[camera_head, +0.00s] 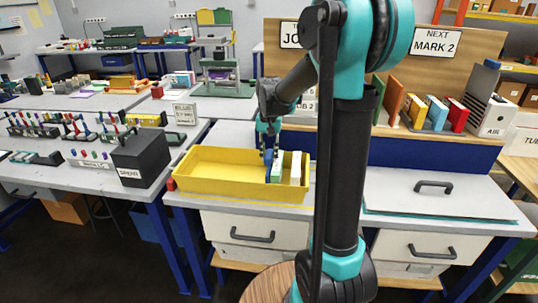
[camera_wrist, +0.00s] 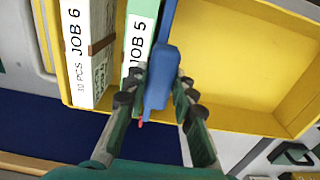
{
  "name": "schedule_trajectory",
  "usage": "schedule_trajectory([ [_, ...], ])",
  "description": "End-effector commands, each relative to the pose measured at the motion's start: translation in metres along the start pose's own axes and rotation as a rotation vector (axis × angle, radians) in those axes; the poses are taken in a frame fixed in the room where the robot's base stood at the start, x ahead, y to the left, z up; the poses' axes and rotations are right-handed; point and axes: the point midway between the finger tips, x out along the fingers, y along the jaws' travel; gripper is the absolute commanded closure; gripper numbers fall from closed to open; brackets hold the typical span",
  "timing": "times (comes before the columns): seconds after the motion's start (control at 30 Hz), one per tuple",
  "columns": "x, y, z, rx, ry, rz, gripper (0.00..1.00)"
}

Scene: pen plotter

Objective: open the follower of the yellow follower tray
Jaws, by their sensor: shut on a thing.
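The yellow follower tray (camera_head: 222,189) sits on the workbench, and its yellow floor and walls fill much of the wrist view (camera_wrist: 245,60). A white JOB 6 pack (camera_wrist: 88,55) and a light green JOB 5 pack (camera_wrist: 136,42) stand side by side at one end of the tray; in the head view they are at its right end. The blue follower (camera_wrist: 160,78) stands next to the JOB 5 pack, on the empty side. My gripper (camera_wrist: 158,98) has its fingers on either side of the follower's blue grip and is shut on it. My arm hides part of the tray's surroundings in the head view.
A red block (camera_head: 171,184) is at the tray's left end. A black box (camera_head: 140,157) stands on the bench to the left. Upright coloured binders (camera_head: 438,112) stand on the right behind a blue panel. The tray's left part is empty.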

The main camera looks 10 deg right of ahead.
Motion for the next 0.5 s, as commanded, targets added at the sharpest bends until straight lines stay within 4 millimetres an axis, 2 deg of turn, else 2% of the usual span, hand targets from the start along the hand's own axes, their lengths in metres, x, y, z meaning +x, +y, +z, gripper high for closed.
schedule_trajectory([
  [0.13, 0.0, -0.008, 0.0, -0.001, 0.0, 0.0, 1.0],
  [0.27, 0.0, -0.027, 0.0, -0.004, 0.0, -0.001, 1.0],
  [0.37, 0.0, -0.051, 0.0, -0.006, 0.0, -0.001, 1.0],
  [0.5, 0.0, -0.095, 0.0, -0.008, 0.0, -0.001, 1.0],
])
